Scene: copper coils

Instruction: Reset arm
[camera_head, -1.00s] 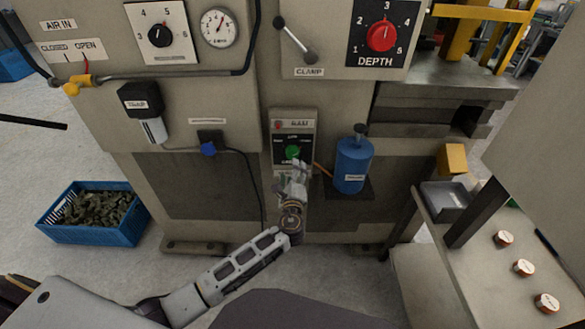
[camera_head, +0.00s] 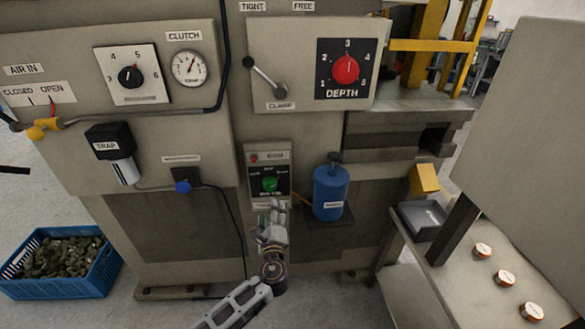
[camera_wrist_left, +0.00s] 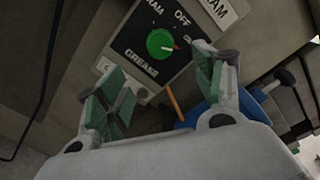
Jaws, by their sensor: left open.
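My left gripper (camera_head: 271,212) is in front of the machine, just below the small panel with the green knob (camera_head: 269,184). Its arm reaches up from the bottom of the head view. In the left wrist view the two green-padded fingers of the gripper (camera_wrist_left: 165,95) stand wide apart with nothing between them. The green knob (camera_wrist_left: 160,43) shows beyond the fingertips, apart from them, on a plate marked GREASE. My right gripper is not in view.
A blue bottle (camera_head: 331,190) stands on a small shelf right of the panel. A red DEPTH knob (camera_head: 346,69) and a clamp lever (camera_head: 265,78) are above. A blue crate (camera_head: 62,264) of metal parts is on the floor. Copper coils (camera_head: 505,279) lie on the right-hand table.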

